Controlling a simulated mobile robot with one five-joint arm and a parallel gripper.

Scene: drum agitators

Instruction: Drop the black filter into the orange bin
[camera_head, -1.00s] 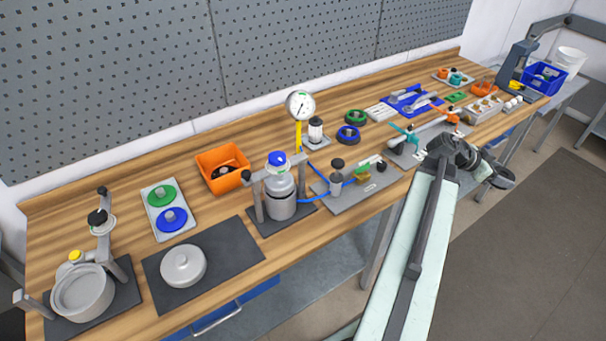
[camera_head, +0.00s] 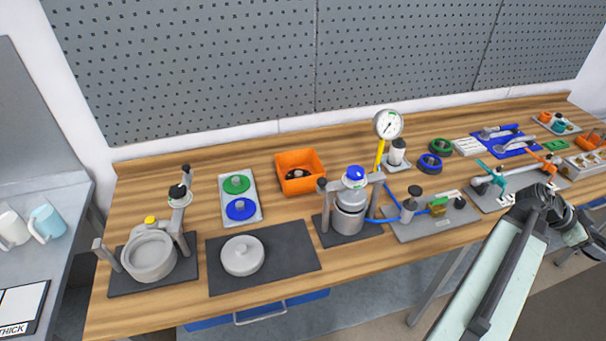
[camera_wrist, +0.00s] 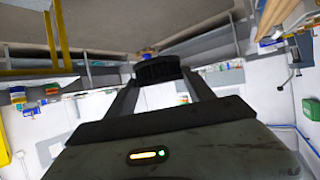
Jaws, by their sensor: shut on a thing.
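The orange bin (camera_head: 313,186) stands on the wooden bench, left of the pressure gauge, with dark round pieces lying in it. In the wrist view my gripper (camera_wrist: 157,82) is shut on a black ribbed piece, the black filter (camera_wrist: 158,69), held between the fingertips. In the head view my arm reaches to the right side, and my gripper is near the right picture edge, off the bench front and far right of the bin. The held filter is not clear in that view.
A metal vessel in a clamp frame (camera_head: 350,215) stands right of the bin, with the gauge (camera_head: 387,125) behind it. A tray with green and blue discs (camera_head: 239,197) lies left of the bin.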

